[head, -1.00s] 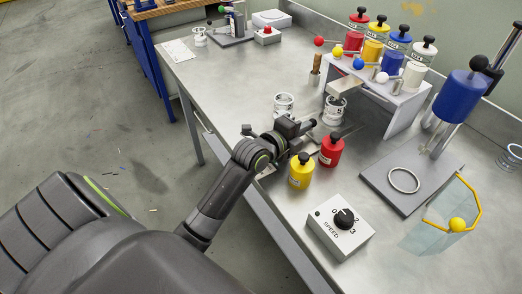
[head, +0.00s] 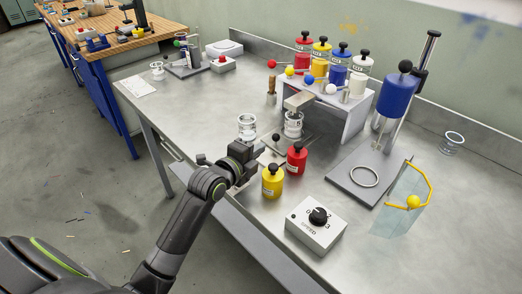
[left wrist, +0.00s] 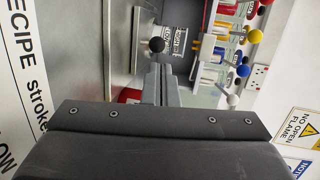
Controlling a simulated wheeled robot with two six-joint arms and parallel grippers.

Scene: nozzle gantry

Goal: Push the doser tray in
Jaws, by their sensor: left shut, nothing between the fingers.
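The doser tray is a flat grey metal plate (head: 308,143) on the bench below the nozzle gantry (head: 345,108). A white labelled cup (head: 293,124) stands at its far part. A black ball knob (head: 276,137) rises at the tray's near end; it also shows in the left wrist view (left wrist: 156,45). My left gripper (head: 261,153) is shut and empty, just in front of the knob on the near side. In the left wrist view its closed fingers (left wrist: 160,82) point at the knob; I cannot tell whether they touch the tray. My right gripper is out of view.
A red bottle (head: 297,158) and a yellow bottle (head: 272,181) stand close right of my left gripper. A speed dial box (head: 316,226) is nearer the front edge.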

